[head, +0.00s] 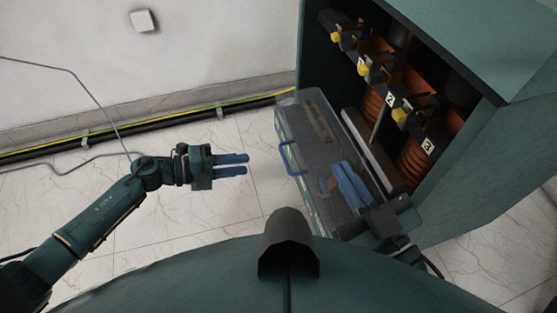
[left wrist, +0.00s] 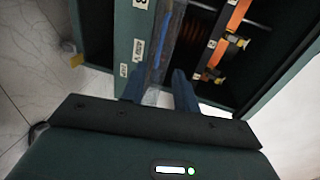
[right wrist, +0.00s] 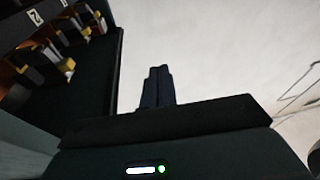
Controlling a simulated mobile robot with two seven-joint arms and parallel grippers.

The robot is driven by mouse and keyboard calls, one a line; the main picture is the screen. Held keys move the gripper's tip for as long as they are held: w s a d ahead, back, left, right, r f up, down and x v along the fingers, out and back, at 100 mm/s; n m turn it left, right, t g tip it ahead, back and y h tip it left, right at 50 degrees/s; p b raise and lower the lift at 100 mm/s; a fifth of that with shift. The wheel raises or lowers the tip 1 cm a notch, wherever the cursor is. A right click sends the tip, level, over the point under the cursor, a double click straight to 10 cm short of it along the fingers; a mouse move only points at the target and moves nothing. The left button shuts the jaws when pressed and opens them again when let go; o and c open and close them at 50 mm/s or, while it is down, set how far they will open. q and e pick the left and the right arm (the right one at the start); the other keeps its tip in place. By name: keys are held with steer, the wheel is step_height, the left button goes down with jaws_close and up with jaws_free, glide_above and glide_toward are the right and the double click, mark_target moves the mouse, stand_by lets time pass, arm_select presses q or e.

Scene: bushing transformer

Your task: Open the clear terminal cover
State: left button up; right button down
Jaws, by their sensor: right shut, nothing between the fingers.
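The clear terminal cover (head: 305,190) is a see-through panel with a blue handle (head: 290,158). It stands out from the cabinet front, below the numbered terminals. In the left wrist view the cover shows narrow, with its blue handle (left wrist: 162,35) ahead of the fingers. My left gripper (head: 247,164) is open and empty, left of the handle and apart from it. My right gripper (head: 352,186) is shut and empty, overlapping the cover's lower right part in the head view; I cannot tell whether it touches it. Its closed fingers show in the right wrist view (right wrist: 157,87).
The green cabinet (head: 480,60) is open at the front, with orange bushings (head: 412,160) and yellow-tipped terminals (head: 362,68) inside. A black and yellow cable (head: 150,117) runs along the wall's foot. Tiled floor (head: 180,215) is clear around my left gripper.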

arm_select(q)
steer(key=b+x, duration=0.2)
steer(key=x, duration=0.8)
steer(key=shift+d+b, duration=0.3)
steer(key=shift+d, duration=0.05)
steer(key=shift+w+f, duration=0.1)
steer(key=shift+c, duration=0.5)
jaws_close()
